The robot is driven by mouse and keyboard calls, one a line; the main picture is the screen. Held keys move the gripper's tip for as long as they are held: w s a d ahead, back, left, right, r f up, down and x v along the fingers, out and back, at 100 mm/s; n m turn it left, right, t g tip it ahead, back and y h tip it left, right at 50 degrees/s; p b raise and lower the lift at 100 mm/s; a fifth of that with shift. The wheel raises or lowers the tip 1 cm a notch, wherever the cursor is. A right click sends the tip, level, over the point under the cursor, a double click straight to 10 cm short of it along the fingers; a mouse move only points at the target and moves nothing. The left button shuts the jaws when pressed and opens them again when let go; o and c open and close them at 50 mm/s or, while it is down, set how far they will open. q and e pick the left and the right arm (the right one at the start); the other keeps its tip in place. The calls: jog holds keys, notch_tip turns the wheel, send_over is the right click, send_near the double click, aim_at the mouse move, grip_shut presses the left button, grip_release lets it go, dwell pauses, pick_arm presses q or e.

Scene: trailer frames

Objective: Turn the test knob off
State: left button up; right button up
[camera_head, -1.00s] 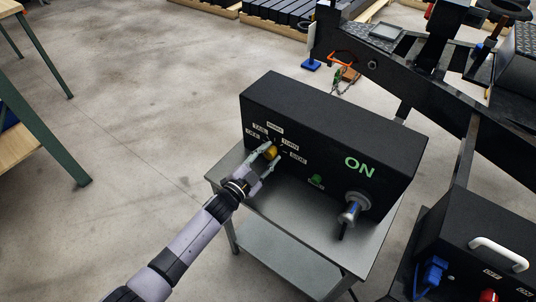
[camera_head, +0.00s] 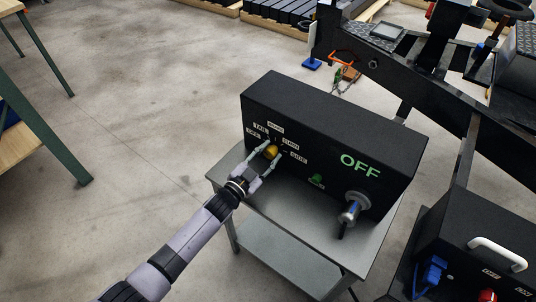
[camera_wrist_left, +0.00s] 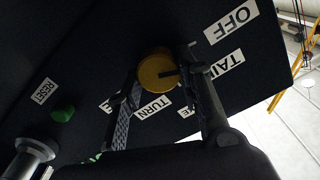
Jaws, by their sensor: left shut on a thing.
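The yellow test knob (camera_head: 271,151) sits on the front of a black control box (camera_head: 318,119), with labels such as OFF, TAIL and TURN around it. The box's green display (camera_head: 360,165) reads OFF. My left gripper (camera_head: 267,155) reaches the knob from the front left, with a finger on either side of it. In the left wrist view the knob (camera_wrist_left: 158,70) lies between the fingertips, and its dark pointer mark faces right, towards the TAIL and OFF labels. The fingers are shut on the knob. My right gripper is not in view.
A green button (camera_head: 316,180) and a silver plug (camera_head: 353,208) are on the box's front, right of the knob. The box stands on a grey metal cart (camera_head: 288,262). A black trailer frame (camera_head: 430,95) is behind it. Open floor lies to the left.

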pick_arm(q)
jog(key=o, duration=1.2)
jog(key=shift+c, duration=0.2)
jog(key=shift+a, duration=0.1)
jog(key=v, duration=1.2)
